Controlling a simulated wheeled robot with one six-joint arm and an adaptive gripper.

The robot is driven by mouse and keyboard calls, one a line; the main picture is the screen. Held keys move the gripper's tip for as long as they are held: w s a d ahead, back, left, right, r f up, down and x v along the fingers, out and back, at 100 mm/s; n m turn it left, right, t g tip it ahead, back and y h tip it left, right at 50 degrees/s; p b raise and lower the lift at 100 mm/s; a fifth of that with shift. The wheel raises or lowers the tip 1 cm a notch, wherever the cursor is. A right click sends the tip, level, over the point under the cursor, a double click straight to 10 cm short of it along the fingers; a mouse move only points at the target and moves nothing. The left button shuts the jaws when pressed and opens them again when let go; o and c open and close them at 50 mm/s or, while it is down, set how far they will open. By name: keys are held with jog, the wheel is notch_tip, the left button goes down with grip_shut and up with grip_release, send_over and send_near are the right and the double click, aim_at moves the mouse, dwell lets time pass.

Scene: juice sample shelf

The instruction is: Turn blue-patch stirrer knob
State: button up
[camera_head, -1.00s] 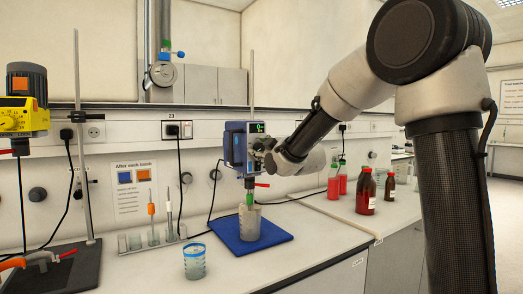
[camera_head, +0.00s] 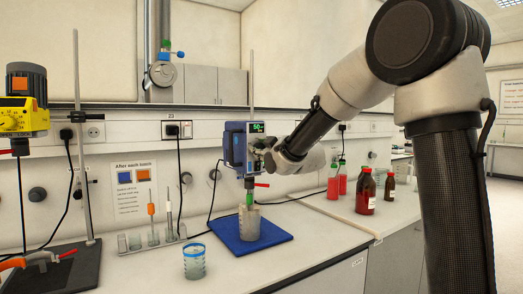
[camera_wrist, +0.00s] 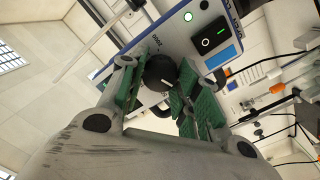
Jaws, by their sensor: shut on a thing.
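The blue-patch stirrer (camera_head: 234,147) is a blue and grey overhead stirrer on a stand, with a green lit display (camera_head: 257,127) at its top front. In the wrist view, its front panel shows a blue patch (camera_wrist: 224,57) beside a black rocker switch (camera_wrist: 208,36). The stirrer's round black knob (camera_wrist: 160,74) has a white pointer line. My gripper (camera_wrist: 158,92) has green ribbed finger pads on both sides of the knob and is shut on it. In the head view, my gripper (camera_head: 268,160) covers the knob.
A beaker (camera_head: 249,222) stands under the stirrer on a blue mat (camera_head: 277,233). A glass (camera_head: 194,261) stands at the bench front. Red bottles (camera_head: 365,191) stand to the right. A yellow stirrer (camera_head: 22,118) is at the far left.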

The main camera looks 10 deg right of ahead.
jog(key=m, duration=0.9)
jog(key=shift+r+m+g, duration=0.1)
jog(key=shift+m+g, duration=0.2)
jog(key=shift+m, duration=0.1)
dwell(0.4)
jog(key=o, duration=0.8)
jog(key=shift+c, duration=0.2)
jog(key=shift+d, duration=0.1)
jog(key=v, duration=1.2)
